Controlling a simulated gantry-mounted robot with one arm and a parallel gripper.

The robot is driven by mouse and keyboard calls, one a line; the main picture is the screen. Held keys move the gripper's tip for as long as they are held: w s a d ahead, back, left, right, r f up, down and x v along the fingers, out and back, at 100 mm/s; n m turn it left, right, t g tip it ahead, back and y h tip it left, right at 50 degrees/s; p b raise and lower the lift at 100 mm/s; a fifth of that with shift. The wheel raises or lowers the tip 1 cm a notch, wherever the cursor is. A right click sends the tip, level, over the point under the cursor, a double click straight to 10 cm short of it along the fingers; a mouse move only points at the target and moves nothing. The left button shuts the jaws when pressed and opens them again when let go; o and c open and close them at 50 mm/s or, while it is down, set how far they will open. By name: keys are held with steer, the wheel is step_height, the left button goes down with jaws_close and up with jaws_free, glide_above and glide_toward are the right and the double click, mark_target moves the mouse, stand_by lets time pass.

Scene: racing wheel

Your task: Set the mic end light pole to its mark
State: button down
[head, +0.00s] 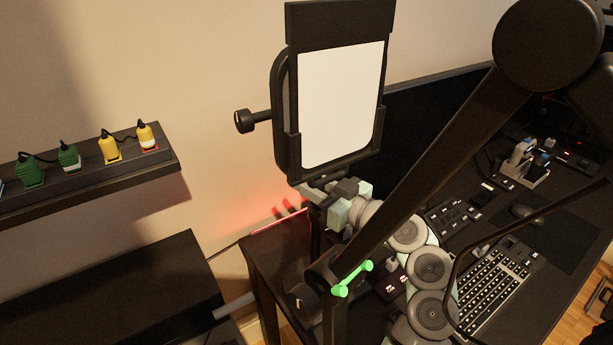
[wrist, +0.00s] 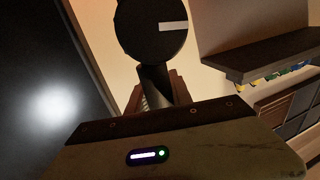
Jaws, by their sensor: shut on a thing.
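The light pole (head: 316,232) stands at the near left corner of the dark desk. A black frame with a white light panel (head: 340,105) and a side knob (head: 243,121) is at its top. My gripper (head: 326,191) is shut on the pole just below the panel. The fingers partly hide the grip. A bright green bar with round ends (head: 352,279) shows lower right of the pole; I cannot tell whether it is the mark. The pole's foot is hidden. The wrist view shows a dark round part with a white stripe (wrist: 165,30); its identity is unclear.
A thick black boom (head: 430,165) crosses in front of the desk near the pole. A monitor (head: 428,100), keyboard (head: 497,287) and mouse (head: 524,213) are to the right. A wall shelf (head: 95,178) with green and yellow plugs is at left, above a black cabinet (head: 110,285).

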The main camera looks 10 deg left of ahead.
steer(key=shift+f, duration=0.5)
steer(key=c, duration=1.4)
jaws_free()
steer(key=shift+o, duration=1.3)
steer(key=shift+r, duration=0.1)
steer(key=shift+d+r, duration=0.1)
steer(key=p+v, duration=0.2)
steer(key=v, duration=0.8)
steer(key=shift+s+d, duration=0.25)
